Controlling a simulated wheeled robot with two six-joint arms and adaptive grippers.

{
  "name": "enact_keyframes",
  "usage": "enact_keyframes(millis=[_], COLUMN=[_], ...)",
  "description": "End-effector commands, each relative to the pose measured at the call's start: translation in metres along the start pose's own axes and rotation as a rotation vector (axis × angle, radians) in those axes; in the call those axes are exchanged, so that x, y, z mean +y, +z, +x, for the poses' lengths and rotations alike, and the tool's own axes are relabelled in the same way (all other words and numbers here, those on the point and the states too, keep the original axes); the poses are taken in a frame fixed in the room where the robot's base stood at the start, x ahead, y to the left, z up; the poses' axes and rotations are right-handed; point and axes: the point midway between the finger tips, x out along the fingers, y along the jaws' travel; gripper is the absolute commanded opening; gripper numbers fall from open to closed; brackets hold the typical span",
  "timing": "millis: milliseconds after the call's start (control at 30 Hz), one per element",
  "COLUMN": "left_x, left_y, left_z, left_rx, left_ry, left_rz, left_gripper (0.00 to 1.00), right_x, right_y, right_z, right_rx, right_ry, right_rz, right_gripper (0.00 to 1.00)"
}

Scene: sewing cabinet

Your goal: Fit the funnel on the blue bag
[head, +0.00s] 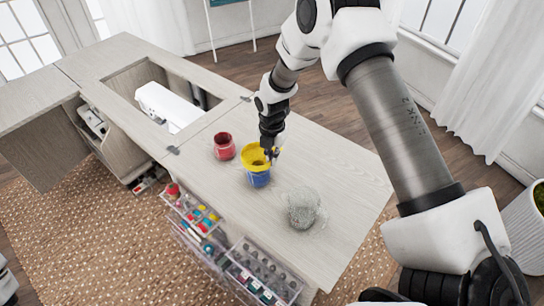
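A yellow funnel (251,153) sits at the top of the blue bag (260,180), which stands upright on the cabinet's pale wooden top. The funnel's wide mouth faces up and it covers the bag's opening; whether it is fully seated is too small to tell. My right gripper (271,154) points down at the funnel's right rim, touching or very close to it. Its fingers are small and dark, so I cannot tell whether they are shut on the rim. My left gripper is not in view.
A red container (224,146) stands left of the bag. A grey mesh-like round thing (303,207) stands to the right, nearer the front. A white sewing machine (168,107) lies in the cabinet recess. Clear organisers (262,272) with spools stand along the front edge.

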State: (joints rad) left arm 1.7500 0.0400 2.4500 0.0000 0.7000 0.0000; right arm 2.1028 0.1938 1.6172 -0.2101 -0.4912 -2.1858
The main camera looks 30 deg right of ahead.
Motion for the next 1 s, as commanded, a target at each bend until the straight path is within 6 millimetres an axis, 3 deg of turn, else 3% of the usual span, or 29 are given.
enact_keyframes(millis=[67, 100, 200, 567, 667, 1000], left_x=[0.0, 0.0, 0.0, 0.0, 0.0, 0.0], left_y=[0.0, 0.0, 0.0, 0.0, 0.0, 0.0], left_z=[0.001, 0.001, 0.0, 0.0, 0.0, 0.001], left_rx=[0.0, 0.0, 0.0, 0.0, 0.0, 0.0], left_ry=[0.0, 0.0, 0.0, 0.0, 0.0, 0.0], left_rz=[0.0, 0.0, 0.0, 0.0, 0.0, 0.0], left_gripper=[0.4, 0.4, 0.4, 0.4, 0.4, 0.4], right_x=[0.0, 0.0, 0.0, 0.001, 0.001, 0.001], right_y=[0.0, 0.0, 0.0, 0.0, 0.001, 0.001], right_z=[0.001, 0.001, 0.001, -0.004, -0.019, -0.101], right_rx=[0.0, 0.0, 0.0, -0.001, -0.002, -0.002], right_ry=[0.0, 0.0, 0.0, 0.001, 0.002, 0.002], right_rz=[0.0, 0.0, 0.0, 0.0, -0.001, 0.0], right_gripper=[0.0, 0.06, 0.35, 0.35, 0.35, 0.35])
